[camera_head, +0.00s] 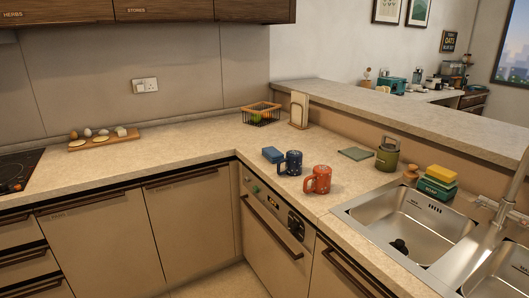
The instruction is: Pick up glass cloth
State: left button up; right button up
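A flat, folded grey-green cloth (356,154) lies on the counter (215,142). It is to the left of a green canister with a handle (387,154) and behind the red mug. It looks like the glass cloth, though no label shows. A thicker blue block (272,155), perhaps a sponge or folded cloth, lies behind the blue mug. Neither of my grippers shows in the head view.
A raised ledge (400,113) runs behind the cloth.

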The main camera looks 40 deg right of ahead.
aim_at(273, 154)
jog(key=i+j+z, duration=0.15)
jog(key=i+z, duration=0.35)
jog(key=i+j+z, duration=0.35)
jog(key=z, duration=0.15)
jog(key=i, duration=0.05)
